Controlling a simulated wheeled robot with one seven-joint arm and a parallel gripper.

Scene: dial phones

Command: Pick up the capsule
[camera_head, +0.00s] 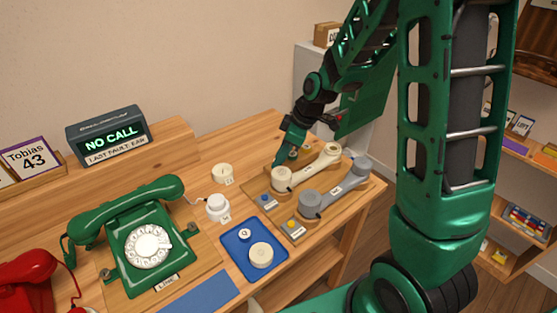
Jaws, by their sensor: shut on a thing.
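My gripper (279,162) is at the back of the desk, tips down at the near cup of the cream handset (307,168). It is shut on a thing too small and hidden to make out. I cannot tell whether this is the capsule or whether it is lifted. A cream round piece (261,255) and a smaller white piece (245,234) lie on the blue tray (233,255). A white round piece (218,209) and a cream one (222,173) stand on the desk beside small labels.
A grey handset (336,189) lies in front of the cream one. A green dial phone (145,245) stands left, a red phone (30,280) farther left. A "NO CALL" display (107,137) stands behind. A shelf (520,205) is at the right.

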